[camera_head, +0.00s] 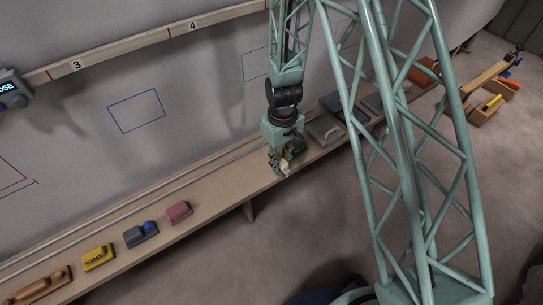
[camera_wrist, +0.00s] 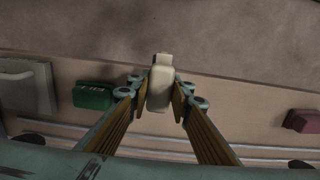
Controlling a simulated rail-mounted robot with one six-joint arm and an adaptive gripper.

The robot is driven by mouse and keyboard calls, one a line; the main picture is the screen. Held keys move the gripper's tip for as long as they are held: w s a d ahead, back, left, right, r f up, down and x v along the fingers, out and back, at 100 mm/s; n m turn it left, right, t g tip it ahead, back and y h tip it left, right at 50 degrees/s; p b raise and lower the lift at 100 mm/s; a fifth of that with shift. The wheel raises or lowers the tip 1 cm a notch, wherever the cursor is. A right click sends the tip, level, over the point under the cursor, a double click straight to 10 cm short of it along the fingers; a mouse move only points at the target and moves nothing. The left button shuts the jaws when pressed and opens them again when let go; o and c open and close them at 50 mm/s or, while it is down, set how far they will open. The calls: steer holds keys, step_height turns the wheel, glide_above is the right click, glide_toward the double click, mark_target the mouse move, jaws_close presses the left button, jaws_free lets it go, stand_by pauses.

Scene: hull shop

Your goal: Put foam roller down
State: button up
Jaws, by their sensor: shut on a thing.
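The foam roller, a cream rounded piece (camera_wrist: 160,82), sits upright in the wrist view between the two fingers of my gripper (camera_wrist: 161,97), which is shut on it. In the head view my gripper (camera_head: 284,167) is low over the long wooden shelf (camera_head: 225,186), near its front edge, with the cream roller (camera_head: 285,169) at its tips.
A green block (camera_wrist: 93,97) lies close beside my gripper, with a grey handled tool (camera_wrist: 28,87) beyond. A pink block (camera_head: 178,212), grey-blue tool (camera_head: 140,234), yellow block (camera_head: 98,257) and wooden tool (camera_head: 40,286) stand left. Shelf between gripper and pink block is free.

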steer(key=shift+w+a+f+b, duration=0.15)
steer(key=shift+w+a, duration=0.35)
steer(key=shift+w, duration=0.55)
steer(key=shift+w+a+f+b, duration=0.15)
steer(key=shift+w+a, duration=0.4)
steer(key=shift+w, duration=0.55)
steer(key=shift+w+a+b, duration=0.15)
steer(key=shift+w+a, duration=0.35)
steer(key=shift+w, duration=0.55)
steer(key=shift+f+b, duration=0.6)
steer(key=shift+f, duration=1.15)
steer(key=shift+f, duration=0.15)
steer(key=o, duration=0.8)
step_height(320, 180, up, 12)
steer(key=p, duration=0.3)
